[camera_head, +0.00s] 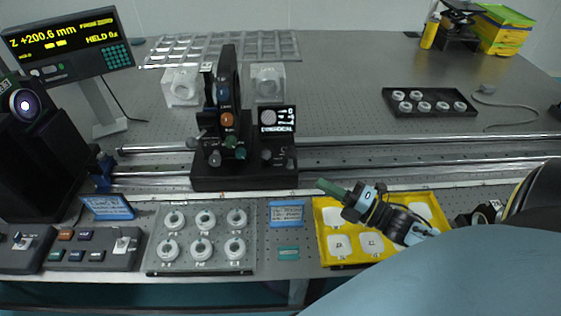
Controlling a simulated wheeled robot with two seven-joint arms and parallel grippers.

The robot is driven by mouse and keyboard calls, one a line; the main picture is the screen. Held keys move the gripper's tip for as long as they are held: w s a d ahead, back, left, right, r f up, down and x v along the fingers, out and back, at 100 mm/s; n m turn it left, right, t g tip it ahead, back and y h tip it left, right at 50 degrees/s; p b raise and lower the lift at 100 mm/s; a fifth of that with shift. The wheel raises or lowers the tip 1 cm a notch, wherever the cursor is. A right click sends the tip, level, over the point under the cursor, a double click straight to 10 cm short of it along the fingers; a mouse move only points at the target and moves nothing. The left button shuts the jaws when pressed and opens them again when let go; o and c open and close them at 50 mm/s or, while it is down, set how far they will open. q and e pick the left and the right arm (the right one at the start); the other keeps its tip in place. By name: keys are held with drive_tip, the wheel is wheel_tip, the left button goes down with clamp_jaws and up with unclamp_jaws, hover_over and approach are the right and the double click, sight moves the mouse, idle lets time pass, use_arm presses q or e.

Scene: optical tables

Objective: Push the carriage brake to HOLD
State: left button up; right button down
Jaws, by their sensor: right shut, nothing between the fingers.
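The black carriage (245,178) sits on the long twin rails, with a dark ring-shaped mount standing on it. Several small levers and knobs show on its front, including a green knob (230,141) and a grey knob (214,160). I cannot read which one is the carriage brake, nor its HOLD mark. My right gripper (323,185) reaches in from the lower right, its green fingertips shut and empty. It is above the front table edge, right of the carriage and apart from it. My left gripper is not in view.
A readout (68,42) shows "Z +200.6 mm" and "HELD". Control boxes with levers (95,248), a grey tray of white rings (200,262) and a yellow tray (333,255) line the front. A black tray (430,110) lies behind the rails at right.

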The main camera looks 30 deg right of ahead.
sight(266, 156)
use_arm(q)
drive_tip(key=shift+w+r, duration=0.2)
use_arm(e)
drive_tip(key=x, duration=1.3)
drive_tip(key=shift+w, duration=0.2)
use_arm(q)
drive_tip(key=shift+p, duration=0.3)
use_arm(e)
drive_tip(key=shift+r, duration=0.1)
